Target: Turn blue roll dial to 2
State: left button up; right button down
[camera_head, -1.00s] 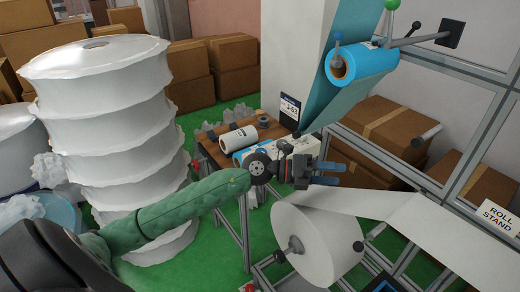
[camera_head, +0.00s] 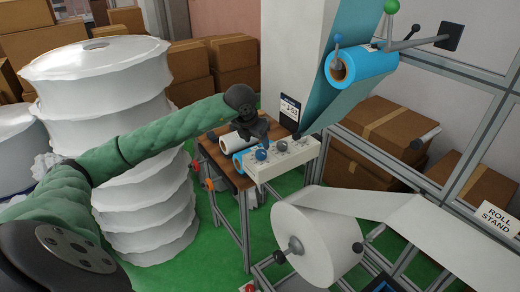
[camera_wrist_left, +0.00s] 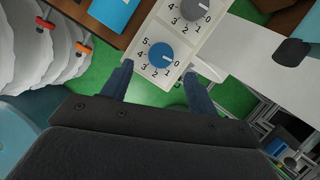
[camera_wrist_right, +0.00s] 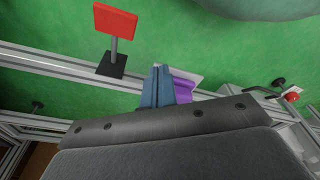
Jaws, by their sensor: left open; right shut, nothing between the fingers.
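The blue dial (camera_head: 261,154) is on the front left of the white control box (camera_head: 290,165). In the left wrist view the blue dial (camera_wrist_left: 160,52) has numbers from 0 to 5 around it, and its white mark points towards 0. A grey dial (camera_wrist_left: 194,5) is beside it, its mark also near 0. My left gripper (camera_wrist_left: 157,88) is open, its fingers short of the blue dial and apart from it in that picture. In the head view its dark wrist is above the box, and its fingertips are hard to make out. My right gripper (camera_wrist_right: 158,88) is shut and empty, away from the dials.
A blue film roll (camera_head: 362,65) hangs at upper right, and a large white roll (camera_head: 318,240) is in front. A red plate (camera_wrist_right: 115,20) shows near my right gripper.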

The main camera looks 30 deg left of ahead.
aim_at(261, 152)
pick_arm(q)
jog(key=p+x, duration=0.2)
jog(key=x, duration=0.2)
jog(key=shift+w+d+f, duration=0.1)
jog(key=shift+w+f, duration=0.15)
jog(key=shift+f, duration=0.1)
jog(key=shift+w+f+p, duration=0.25)
jog(key=shift+f+p, duration=0.05)
jog(key=shift+f, duration=0.4)
pick_arm(e)
jog(key=s+d+f, duration=0.3)
jog(key=s+f, duration=0.1)
pick_arm(q)
jog(key=c, duration=1)
pick_arm(e)
jog(key=shift+w+d+f, duration=0.1)
